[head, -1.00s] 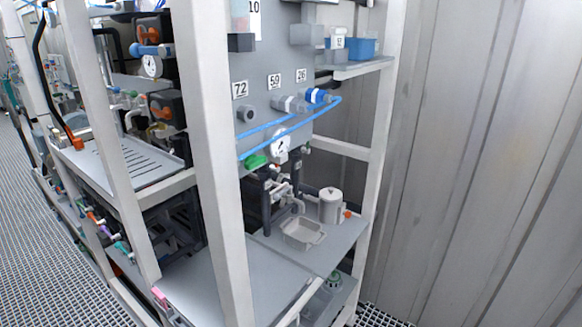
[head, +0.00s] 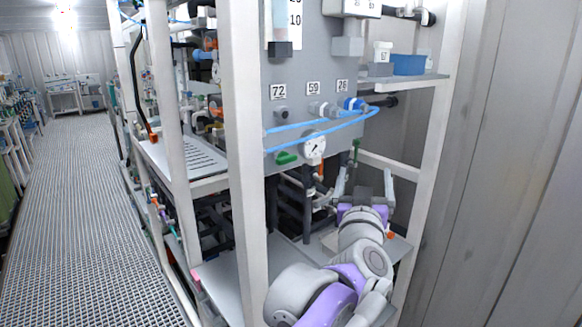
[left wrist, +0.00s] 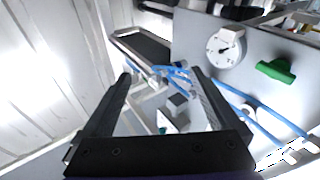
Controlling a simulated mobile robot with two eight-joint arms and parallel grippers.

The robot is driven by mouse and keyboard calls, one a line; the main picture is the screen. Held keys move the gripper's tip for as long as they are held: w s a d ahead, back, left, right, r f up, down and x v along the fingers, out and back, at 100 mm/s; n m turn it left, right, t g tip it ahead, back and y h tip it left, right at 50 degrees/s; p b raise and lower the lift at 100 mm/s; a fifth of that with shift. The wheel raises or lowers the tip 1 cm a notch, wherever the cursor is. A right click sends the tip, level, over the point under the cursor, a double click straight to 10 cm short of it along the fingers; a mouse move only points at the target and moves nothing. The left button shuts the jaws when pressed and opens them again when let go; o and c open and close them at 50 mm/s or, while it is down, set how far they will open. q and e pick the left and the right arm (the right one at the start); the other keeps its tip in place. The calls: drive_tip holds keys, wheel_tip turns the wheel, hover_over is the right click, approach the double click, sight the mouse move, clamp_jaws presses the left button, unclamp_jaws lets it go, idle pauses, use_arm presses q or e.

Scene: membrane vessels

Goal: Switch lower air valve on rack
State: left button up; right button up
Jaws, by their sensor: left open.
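A green valve handle (head: 286,157) sits on the rack's grey panel (head: 280,120), low and left of a round white gauge (head: 314,147). The handle (left wrist: 275,70) and gauge (left wrist: 224,48) also show in the left wrist view, right of the fingers. A second, upright green piece (head: 356,150) stands right of the gauge; I cannot tell if it is a valve. My left gripper (head: 365,174) is open, below and right of the gauge, apart from the handle. In the left wrist view its fingers (left wrist: 160,76) are spread with nothing gripped. My right gripper is not in view.
Blue tubes (head: 330,127) cross the panel above the gauge. White rack posts (head: 245,170) stand in front and at the right. A blue container (head: 408,64) is on the upper right shelf. A grating floor aisle (head: 75,220) is free at left.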

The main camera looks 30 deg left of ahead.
use_arm(q)
drive_tip(key=a+r+n+g+y, duration=0.3)
drive_tip(key=a+n+g+y, duration=0.15)
drive_tip(key=y, duration=0.25)
drive_tip(key=n+g+y+b, duration=0.2)
drive_tip(key=n+g+y, duration=0.25)
drive_tip(key=g, duration=0.35)
approach(289, 160)
drive_tip(key=shift+n, duration=0.3)
drive_tip(key=p+x, duration=0.1)
drive_tip(key=x, duration=0.9)
drive_tip(key=shift+a, duration=0.1)
drive_tip(key=c, duration=1.4)
